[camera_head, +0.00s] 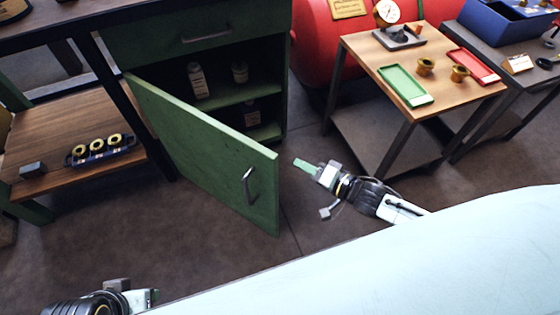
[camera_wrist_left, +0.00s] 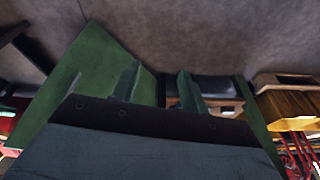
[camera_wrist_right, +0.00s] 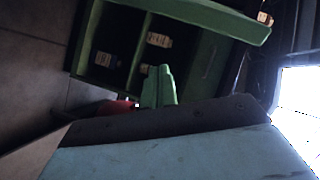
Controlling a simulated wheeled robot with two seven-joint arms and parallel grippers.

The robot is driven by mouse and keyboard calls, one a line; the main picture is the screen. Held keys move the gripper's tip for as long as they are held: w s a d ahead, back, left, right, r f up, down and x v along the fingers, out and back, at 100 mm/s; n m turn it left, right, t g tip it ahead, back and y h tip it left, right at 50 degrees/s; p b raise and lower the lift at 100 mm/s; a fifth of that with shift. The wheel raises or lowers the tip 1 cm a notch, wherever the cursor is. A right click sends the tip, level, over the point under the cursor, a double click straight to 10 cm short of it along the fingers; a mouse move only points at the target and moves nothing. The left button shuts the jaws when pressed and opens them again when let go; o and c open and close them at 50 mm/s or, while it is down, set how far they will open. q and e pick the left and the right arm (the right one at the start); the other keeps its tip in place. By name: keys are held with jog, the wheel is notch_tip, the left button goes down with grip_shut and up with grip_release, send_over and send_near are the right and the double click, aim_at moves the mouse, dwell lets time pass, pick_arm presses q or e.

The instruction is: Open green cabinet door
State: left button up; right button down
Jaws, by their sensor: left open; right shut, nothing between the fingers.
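The green cabinet door (camera_head: 205,145) stands wide open in the head view, swung out toward me, with a metal bar handle (camera_head: 248,186) near its free edge. The green cabinet (camera_head: 285,75) shows its open inside with a shelf and several bottles. My right gripper (camera_head: 303,164) is shut and empty, just right of the door's free edge and apart from the handle. In the right wrist view its green fingers (camera_wrist_right: 158,88) are together, with the cabinet beyond. My left gripper (camera_head: 150,297) is at the lower left, away from the door. Its fingers (camera_wrist_left: 158,85) are apart and empty in the left wrist view.
A wooden-topped table (camera_head: 425,55) with a green tray (camera_head: 405,86) and a red tray (camera_head: 472,66) stands at the right. A red tank (camera_head: 325,45) is behind it. A low wooden shelf (camera_head: 75,165) is at the left. Floor is clear around the door.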

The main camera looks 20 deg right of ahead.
jog(key=s+d+r+m+g+y, duration=0.1)
jog(key=d+g+y, duration=0.1)
jog(key=d+y, duration=0.3)
pick_arm(q)
jog(key=w+d+r+t+h+b, duration=0.2)
jog(key=w+d+r+t+b, duration=0.1)
jog(key=w+r+t, duration=0.3)
jog(key=shift+w+d+r+t, duration=0.3)
jog(key=shift+w+d+r, duration=0.25)
jog(key=shift+w, duration=0.8)
pick_arm(e)
jog(key=w+a, duration=0.3)
jog(key=a, duration=0.8)
jog(key=shift+r+y, duration=0.35)
jog(key=shift+y, duration=0.05)
pick_arm(q)
jog(key=shift+d+f, duration=0.1)
pick_arm(e)
jog(key=shift+w, duration=0.1)
